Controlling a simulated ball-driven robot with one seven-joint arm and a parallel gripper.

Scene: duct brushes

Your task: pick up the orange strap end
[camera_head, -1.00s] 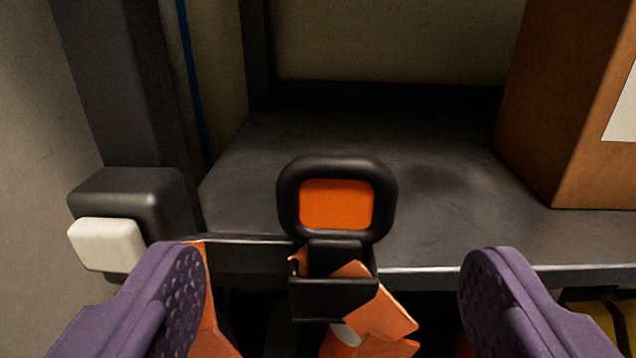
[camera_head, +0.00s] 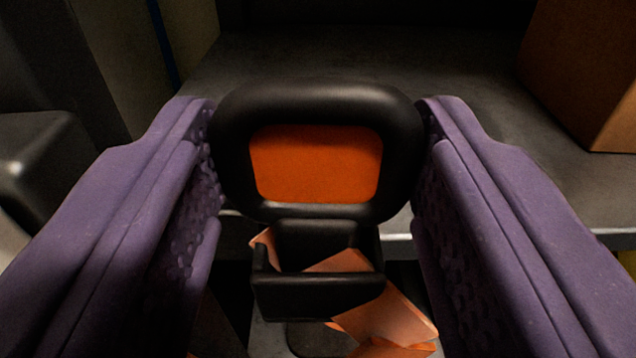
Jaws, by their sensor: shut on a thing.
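The orange strap end (camera_head: 315,165) stands upright in the middle of the head camera view, a thick black rounded frame around an orange panel. Its lower part sits in a black open holder (camera_head: 318,297) at the shelf's front edge. My gripper (camera_head: 318,125) has its purple fingers on the left and right sides of the black frame, and is shut on it. Folded orange pieces (camera_head: 385,318) stick out of the holder and hang below it. How far the strap end reaches down into the holder is hidden.
A dark shelf (camera_head: 470,110) lies behind the strap end, with bare room in its middle. A brown box (camera_head: 585,75) stands on it at the right. A dark post (camera_head: 70,60) and a dark block (camera_head: 40,160) are at the left.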

